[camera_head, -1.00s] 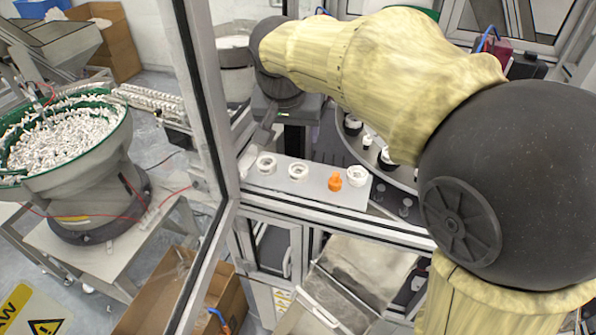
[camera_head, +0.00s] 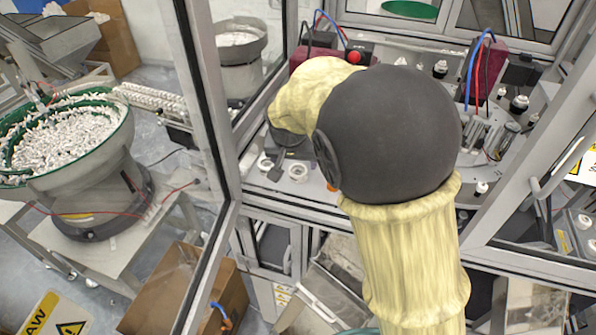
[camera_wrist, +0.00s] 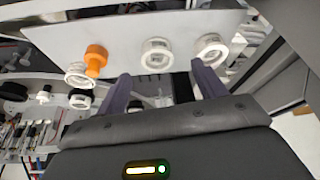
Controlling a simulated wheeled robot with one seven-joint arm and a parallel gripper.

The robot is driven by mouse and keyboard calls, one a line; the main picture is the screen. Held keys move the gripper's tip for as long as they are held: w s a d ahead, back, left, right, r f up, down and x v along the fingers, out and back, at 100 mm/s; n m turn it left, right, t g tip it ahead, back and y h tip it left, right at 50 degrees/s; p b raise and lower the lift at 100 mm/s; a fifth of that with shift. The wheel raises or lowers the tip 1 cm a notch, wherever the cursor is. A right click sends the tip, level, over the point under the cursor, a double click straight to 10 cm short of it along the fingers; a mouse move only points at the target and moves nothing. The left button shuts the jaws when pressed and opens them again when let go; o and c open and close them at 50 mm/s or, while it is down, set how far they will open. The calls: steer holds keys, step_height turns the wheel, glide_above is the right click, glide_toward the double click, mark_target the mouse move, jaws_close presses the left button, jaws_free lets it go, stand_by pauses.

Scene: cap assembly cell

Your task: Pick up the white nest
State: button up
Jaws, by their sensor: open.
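Three white ring-shaped nests and an orange piece (camera_wrist: 95,60) are on a pale plate (camera_wrist: 122,32). In the wrist view, one nest (camera_wrist: 78,76) is at the left beside the orange piece, one (camera_wrist: 157,54) in the middle and one (camera_wrist: 210,49) at the right. My gripper (camera_wrist: 163,80) is open and empty, its two purple fingers apart. The middle nest appears just beyond the gap between the fingertips; contact is not visible. In the head view, two nests (camera_head: 266,165) (camera_head: 298,172) show; my arm hides the third and most of the orange piece.
A metal frame post (camera_head: 205,110) and the cell's front rail (camera_head: 300,208) border the plate. Behind are machine stations with a red button (camera_head: 354,57) and hoses. A bowl feeder (camera_head: 75,145) full of white parts stands outside at the left.

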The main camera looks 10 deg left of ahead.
mark_target(299, 171)
steer(key=shift+w+d+f+p, duration=0.15)
steer(key=shift+w+f+p, duration=0.1)
steer(key=shift+f+p, duration=0.35)
steer(key=shift+p+x, duration=0.8)
steer(key=shift+x, duration=1.1)
steer(key=shift+w, duration=0.2)
steer(key=shift+w, duration=0.1)
steer(key=c, duration=0.9)
steer(key=shift+d, duration=0.2)
steer(key=shift+c, duration=0.8)
